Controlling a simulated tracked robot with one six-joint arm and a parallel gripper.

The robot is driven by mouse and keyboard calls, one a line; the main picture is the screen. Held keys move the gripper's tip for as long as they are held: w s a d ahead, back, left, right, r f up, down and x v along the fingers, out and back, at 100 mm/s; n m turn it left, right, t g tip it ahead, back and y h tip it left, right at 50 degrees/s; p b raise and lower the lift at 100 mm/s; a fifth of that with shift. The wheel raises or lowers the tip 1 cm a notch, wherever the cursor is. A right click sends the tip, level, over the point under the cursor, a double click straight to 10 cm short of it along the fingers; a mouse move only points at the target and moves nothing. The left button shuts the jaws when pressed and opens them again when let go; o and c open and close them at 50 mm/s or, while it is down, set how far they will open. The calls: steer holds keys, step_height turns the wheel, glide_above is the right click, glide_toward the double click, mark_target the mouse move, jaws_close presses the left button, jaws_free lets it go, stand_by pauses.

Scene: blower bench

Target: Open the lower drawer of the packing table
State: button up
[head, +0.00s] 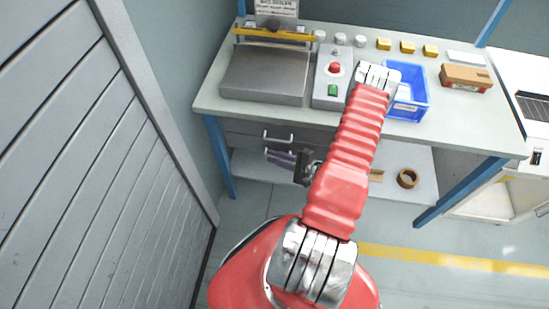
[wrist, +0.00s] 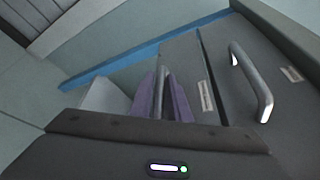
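The packing table (head: 215,98) has two grey drawers under its left side. The upper drawer's handle (head: 278,139) is free; it shows large at the right of the wrist view (wrist: 258,85). The lower drawer (wrist: 190,75) looks about level with the upper one, with a dark seam between them. My gripper (wrist: 163,100) has purple fingers, one on each side of the lower drawer's handle (wrist: 160,88), close against the bar. In the head view my gripper (head: 281,158) is at the lower drawer front and hides most of that handle.
A lower shelf (head: 425,185) holds a tape roll (head: 408,178). A blue table leg (head: 220,160) stands left of the drawers. A sealer, a button box and a blue bin (head: 408,105) stand on the tabletop. A grey slatted wall (head: 100,150) is close on the left.

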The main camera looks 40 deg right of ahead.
jaws_close()
